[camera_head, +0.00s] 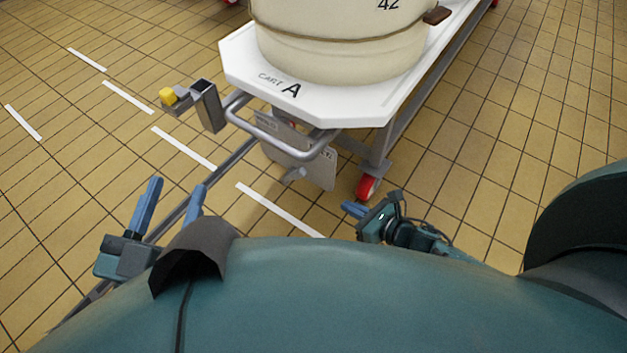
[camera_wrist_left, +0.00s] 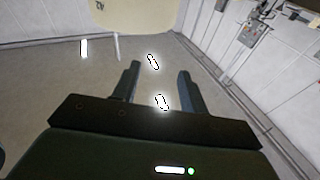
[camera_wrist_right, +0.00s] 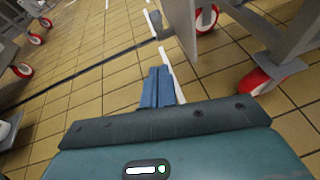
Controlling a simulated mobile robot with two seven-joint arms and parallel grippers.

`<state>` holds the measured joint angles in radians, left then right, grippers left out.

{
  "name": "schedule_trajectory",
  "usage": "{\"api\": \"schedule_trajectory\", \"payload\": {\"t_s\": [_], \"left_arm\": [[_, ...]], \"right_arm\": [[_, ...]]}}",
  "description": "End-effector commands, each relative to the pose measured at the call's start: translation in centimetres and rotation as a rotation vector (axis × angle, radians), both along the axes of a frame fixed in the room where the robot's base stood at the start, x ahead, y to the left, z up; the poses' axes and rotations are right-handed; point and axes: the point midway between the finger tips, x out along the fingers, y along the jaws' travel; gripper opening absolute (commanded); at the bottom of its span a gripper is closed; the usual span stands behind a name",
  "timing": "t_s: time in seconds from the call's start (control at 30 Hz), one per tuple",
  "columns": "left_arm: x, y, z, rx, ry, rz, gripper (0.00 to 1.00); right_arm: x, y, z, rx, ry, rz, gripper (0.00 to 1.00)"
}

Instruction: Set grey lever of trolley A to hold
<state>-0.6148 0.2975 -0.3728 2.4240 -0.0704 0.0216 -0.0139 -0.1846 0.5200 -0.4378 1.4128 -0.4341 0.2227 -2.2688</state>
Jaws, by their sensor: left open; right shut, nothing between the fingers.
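Trolley A (camera_head: 238,65) is a white-topped cart marked "CART A" at the top middle of the head view. Under its grey tube handle (camera_head: 265,137) hangs a light grey plate (camera_head: 318,170) with small lettering. A short grey lever (camera_head: 293,175) sticks out at the plate's lower edge; its setting cannot be read. My left gripper (camera_head: 176,187) is open and empty, left of and below the lever, apart from it. Its spread fingers also show in the left wrist view (camera_wrist_left: 158,70). My right gripper (camera_head: 347,207) is shut and empty, right of and below the lever; it also shows in the right wrist view (camera_wrist_right: 159,70).
A cream vat (camera_head: 340,50) marked 42 stands on the trolley. A grey post (camera_head: 208,106) and a yellow-capped block (camera_head: 168,97) stand left of the handle. A red caster (camera_head: 368,187) is close to my right gripper. Tiled floor is free at left and right.

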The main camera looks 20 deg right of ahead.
Motion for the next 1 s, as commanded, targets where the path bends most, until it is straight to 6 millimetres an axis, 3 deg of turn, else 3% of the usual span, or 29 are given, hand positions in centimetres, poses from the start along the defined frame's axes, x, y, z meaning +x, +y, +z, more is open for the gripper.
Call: {"api": "schedule_trajectory", "payload": {"t_s": [0.27,0.5,0.57,0.7,1.0], "left_arm": [[-0.1,0.0,-0.2,-0.01,-0.002,-0.001,0.43],[-0.2,-0.2,-0.7,-0.055,-0.001,-0.021,0.43],[0.4,-0.3,1.1,-0.042,-0.097,-0.035,0.43],[0.9,0.0,2.7,-0.029,-0.225,-0.036,0.43],[1.0,0.1,3.9,-0.02,-0.294,-0.036,0.43]], "right_arm": [[1.0,0.6,-0.6,0.001,-0.002,0.0,0.0],[4.9,2.7,-2.5,0.001,-0.003,0.001,0.0],[5.9,3.3,-3.0,0.0,-0.004,0.001,0.0],[8.3,4.7,-4.0,0.001,-0.003,0.001,0.0],[11.1,6.1,-2.3,-0.001,0.0,0.0,0.0]]}}
